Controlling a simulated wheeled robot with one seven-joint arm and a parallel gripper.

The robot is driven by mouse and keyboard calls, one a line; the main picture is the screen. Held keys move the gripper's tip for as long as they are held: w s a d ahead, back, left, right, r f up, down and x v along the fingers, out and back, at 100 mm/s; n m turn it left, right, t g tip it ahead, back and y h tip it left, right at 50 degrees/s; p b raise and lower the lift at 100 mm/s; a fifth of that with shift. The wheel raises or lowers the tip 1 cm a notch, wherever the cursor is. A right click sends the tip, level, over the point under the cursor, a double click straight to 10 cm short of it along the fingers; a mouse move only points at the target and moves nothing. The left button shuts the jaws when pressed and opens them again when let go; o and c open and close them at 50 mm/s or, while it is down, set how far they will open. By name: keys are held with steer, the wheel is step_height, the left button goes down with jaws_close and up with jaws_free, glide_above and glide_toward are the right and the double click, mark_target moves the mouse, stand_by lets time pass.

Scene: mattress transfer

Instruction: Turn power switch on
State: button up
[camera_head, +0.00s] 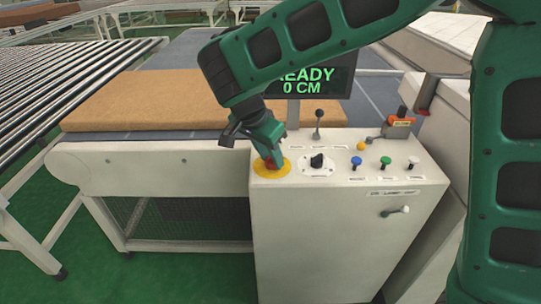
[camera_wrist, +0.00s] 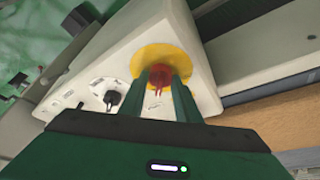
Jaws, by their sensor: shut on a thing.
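The white control panel (camera_head: 270,190) has a red mushroom button on a yellow disc at its left end. My gripper (camera_head: 268,158) comes down on this red button (camera_wrist: 160,73), one finger on each side, and is shut on it. The yellow disc (camera_wrist: 180,54) shows around it. A black rotary switch (camera_head: 316,161) on a white plate stands just right of the button; it also shows in the wrist view (camera_wrist: 111,99). A lever switch (camera_head: 397,211) is on the panel's front face. I cannot read which is labelled power.
The screen (camera_head: 318,82) shows READY and 0 CM, partly behind my arm. Blue (camera_head: 356,162), green (camera_head: 385,162) and white (camera_head: 413,163) knobs and a black-topped joystick (camera_head: 319,118) stand on the panel. A brown mattress (camera_head: 160,98) lies left, beside a roller conveyor (camera_head: 60,90).

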steer(key=shift+w+r+m, duration=0.1)
steer(key=shift+m, duration=0.3)
steer(key=o, duration=1)
steer(key=v, duration=1)
steer(key=shift+a+r, duration=0.25)
